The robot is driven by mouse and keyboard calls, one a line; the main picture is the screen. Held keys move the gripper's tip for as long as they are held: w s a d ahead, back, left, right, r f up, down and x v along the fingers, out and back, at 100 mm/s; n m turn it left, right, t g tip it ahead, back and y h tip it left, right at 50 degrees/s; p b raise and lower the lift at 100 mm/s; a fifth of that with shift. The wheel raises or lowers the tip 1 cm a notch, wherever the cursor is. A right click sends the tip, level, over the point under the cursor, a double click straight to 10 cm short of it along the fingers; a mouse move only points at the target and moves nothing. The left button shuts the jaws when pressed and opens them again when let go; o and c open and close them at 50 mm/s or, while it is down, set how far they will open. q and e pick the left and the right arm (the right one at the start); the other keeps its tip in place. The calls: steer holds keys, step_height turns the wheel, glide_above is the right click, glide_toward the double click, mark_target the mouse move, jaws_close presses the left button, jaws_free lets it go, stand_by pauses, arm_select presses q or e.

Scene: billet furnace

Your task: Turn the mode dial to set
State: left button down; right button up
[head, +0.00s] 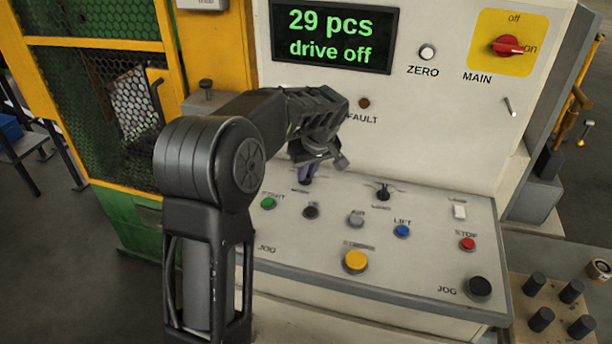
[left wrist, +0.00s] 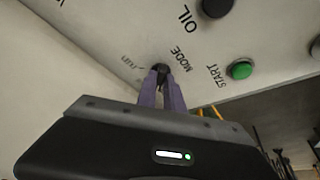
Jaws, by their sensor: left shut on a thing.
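The mode dial (left wrist: 160,68) is a small black knob on the panel, with the word MODE beside it and small marks around it. In the left wrist view my left gripper (left wrist: 162,88) has its two purple fingers closed on the dial. In the head view my left gripper (head: 306,177) reaches down to the dial at the back left of the sloping panel and hides most of it. The fingers also hide part of the dial's markings, so its setting cannot be read. My right gripper is not in view.
The sloping panel (head: 300,245) carries a green START button (head: 268,202), a dark OIL button (head: 311,212), a blue LIFT button (head: 402,231), a yellow button (head: 355,262), a red STOP button (head: 468,244) and another knob (head: 383,191). The display (head: 333,36) reads "29 pcs drive off".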

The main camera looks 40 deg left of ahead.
arm_select(q)
steer(key=shift+n+g, duration=0.3)
steer(key=shift+n, duration=0.2)
steer(key=c, duration=1.5)
jaws_free()
steer(key=shift+o, duration=0.2)
steer(key=shift+r, duration=0.1)
steer(key=b+v, duration=0.1)
steer(key=v, duration=0.6)
steer(key=shift+d+r, duration=0.2)
steer(key=shift+r, duration=0.1)
